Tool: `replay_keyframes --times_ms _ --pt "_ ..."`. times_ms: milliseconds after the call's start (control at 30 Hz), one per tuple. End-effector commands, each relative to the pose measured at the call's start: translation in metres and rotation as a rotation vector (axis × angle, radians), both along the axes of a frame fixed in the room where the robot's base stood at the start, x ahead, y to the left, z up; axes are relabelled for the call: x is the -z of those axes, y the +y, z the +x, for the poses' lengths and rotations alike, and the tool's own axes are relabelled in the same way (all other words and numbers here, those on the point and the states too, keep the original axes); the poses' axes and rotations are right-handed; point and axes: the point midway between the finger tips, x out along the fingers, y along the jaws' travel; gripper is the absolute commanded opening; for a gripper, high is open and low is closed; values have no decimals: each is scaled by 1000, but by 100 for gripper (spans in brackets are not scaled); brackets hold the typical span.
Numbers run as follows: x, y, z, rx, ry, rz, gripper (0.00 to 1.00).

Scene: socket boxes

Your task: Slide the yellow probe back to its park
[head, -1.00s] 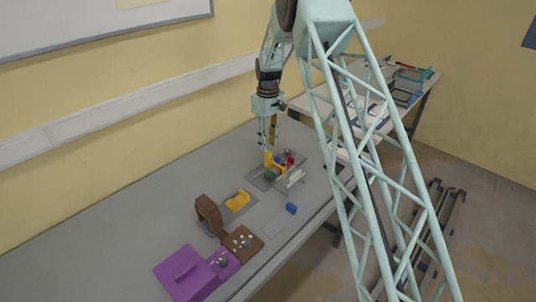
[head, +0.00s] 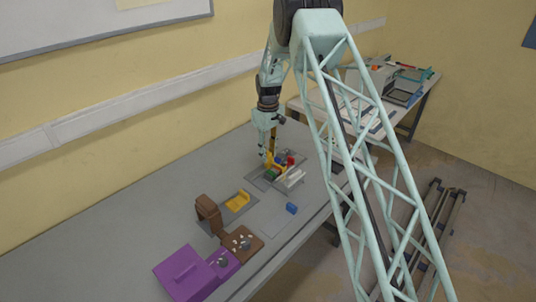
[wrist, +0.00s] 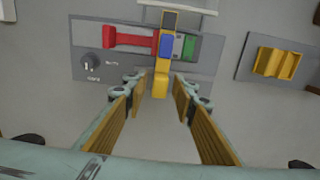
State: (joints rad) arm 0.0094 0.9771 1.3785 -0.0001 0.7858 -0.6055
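The yellow probe (wrist: 161,82) lies across a grey panel (wrist: 120,65) in the wrist view, its near end toward me. A blue block (wrist: 167,45) sits at its middle, between a red piece (wrist: 130,39) on the left and a green piece (wrist: 189,48) on the right. My gripper (wrist: 160,88) is open, with one finger on each side of the probe's near end and visible gaps between. In the head view my gripper (head: 267,154) is just above the panel and partly hides the yellow probe. Whether the fingertips reach probe height is unclear.
A knob (wrist: 91,62) is on the panel's left. A yellow holder (wrist: 276,63) on a grey plate lies to the right.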

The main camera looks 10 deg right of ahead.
Motion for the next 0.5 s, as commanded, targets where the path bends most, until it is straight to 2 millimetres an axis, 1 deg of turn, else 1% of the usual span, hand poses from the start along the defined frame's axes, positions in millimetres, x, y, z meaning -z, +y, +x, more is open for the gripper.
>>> replay_keyframes --times_ms 33,200,267,400,500 --pt "0 0 0 0 0 0 20" --pt "0 0 0 0 0 0 4" --pt "0 0 0 0 0 0 0" --pt "0 0 0 0 0 0 0" --pt "0 5 -3 -1 0 0 0"
